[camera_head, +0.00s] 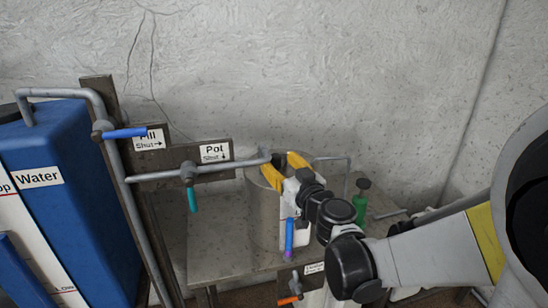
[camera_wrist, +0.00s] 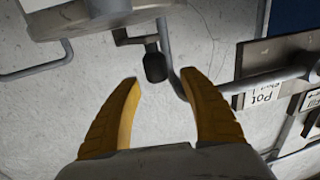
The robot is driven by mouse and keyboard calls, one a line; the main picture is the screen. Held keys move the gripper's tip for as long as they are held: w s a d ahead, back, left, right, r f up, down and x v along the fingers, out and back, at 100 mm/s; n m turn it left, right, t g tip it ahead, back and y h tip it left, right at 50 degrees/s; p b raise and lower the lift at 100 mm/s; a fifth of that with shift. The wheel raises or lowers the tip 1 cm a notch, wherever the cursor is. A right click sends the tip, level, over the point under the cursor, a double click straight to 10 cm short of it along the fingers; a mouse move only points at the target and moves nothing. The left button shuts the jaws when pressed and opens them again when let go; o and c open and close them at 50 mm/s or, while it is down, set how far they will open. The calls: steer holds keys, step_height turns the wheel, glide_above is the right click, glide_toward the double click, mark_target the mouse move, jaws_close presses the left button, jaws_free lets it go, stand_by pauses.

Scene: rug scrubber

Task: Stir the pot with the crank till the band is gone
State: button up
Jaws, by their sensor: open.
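No band can be made out.
Pipes with a blue Fill lever (camera_head: 125,133) and a teal Pot lever (camera_head: 193,200) stand left of the pot. A blue water tank (camera_head: 75,200) is farther left. A green bottle (camera_head: 361,208) stands right. An orange lever (camera_head: 290,299) is below.

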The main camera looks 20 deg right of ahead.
steer(key=s+d, duration=0.1)
steer(key=s, duration=0.7)
steer(key=shift+s+d, duration=0.15)
steer(key=shift+s, duration=0.25)
steer(key=m+h+b, duration=0.2)
steer(key=m+h, duration=0.3)
steer(key=h, duration=0.4)
glide_toward(275, 161)
steer(key=w, duration=0.1)
steer(key=shift+m+g, duration=0.3)
steer(key=shift+g, duration=0.2)
steer(key=x, duration=0.3)
steer(key=b+x, duration=0.1)
steer(key=x, duration=0.3)
steer(key=r+b+x, duration=0.1)
steer(key=x, duration=0.2)
steer(key=shift+w+d, duration=0.15)
steer(key=shift+w, duration=0.1)
jaws_close()
